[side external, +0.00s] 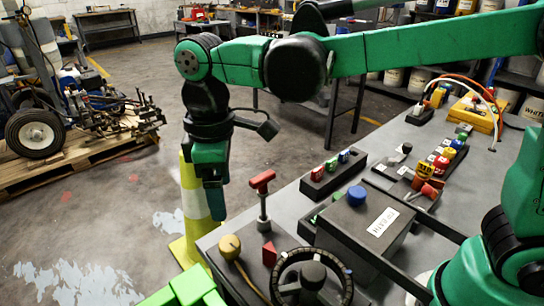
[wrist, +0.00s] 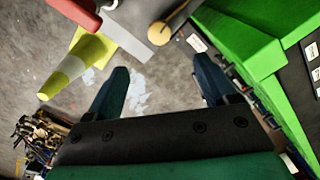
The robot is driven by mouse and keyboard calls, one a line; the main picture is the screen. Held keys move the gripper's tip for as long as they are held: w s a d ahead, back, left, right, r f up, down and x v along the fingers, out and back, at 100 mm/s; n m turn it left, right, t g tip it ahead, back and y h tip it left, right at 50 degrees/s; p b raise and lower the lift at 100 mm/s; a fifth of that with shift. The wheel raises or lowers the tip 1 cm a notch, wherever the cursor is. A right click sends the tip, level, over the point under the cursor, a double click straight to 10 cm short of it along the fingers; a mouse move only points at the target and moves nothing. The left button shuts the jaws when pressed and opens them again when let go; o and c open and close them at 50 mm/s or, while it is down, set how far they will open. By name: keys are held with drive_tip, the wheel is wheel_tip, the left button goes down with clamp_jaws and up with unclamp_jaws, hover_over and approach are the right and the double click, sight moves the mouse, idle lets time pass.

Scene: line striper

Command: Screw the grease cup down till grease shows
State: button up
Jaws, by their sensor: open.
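My gripper (side external: 214,205) hangs pointing down at the left of the grey bench, in front of the yellow and white cone. In the wrist view the two fingers of my gripper (wrist: 160,82) stand apart with only floor between them. No part is plainly recognisable as the grease cup. A round blue cap (side external: 357,195) sits on a dark box (side external: 375,222) with a white label, to the right of my gripper. A red T-handle (side external: 262,181) stands on a post nearer my gripper. A yellow ball knob (side external: 230,246) is at the bench's front left; it also shows in the wrist view (wrist: 158,33). I see no grease.
The cone (side external: 190,215) stands on the floor beside the bench (side external: 290,206). A black handwheel (side external: 312,280) is at the bench front. Small coloured valves (side external: 440,162) and a yellow box (side external: 475,113) with hoses are farther back. A wheeled machine (side external: 40,132) rests on a pallet at left.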

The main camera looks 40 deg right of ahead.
sight(229, 243)
wheel_tip(229, 243, down, 11)
drive_tip(key=shift+f, duration=0.2)
idle(0.3)
clamp_jaws()
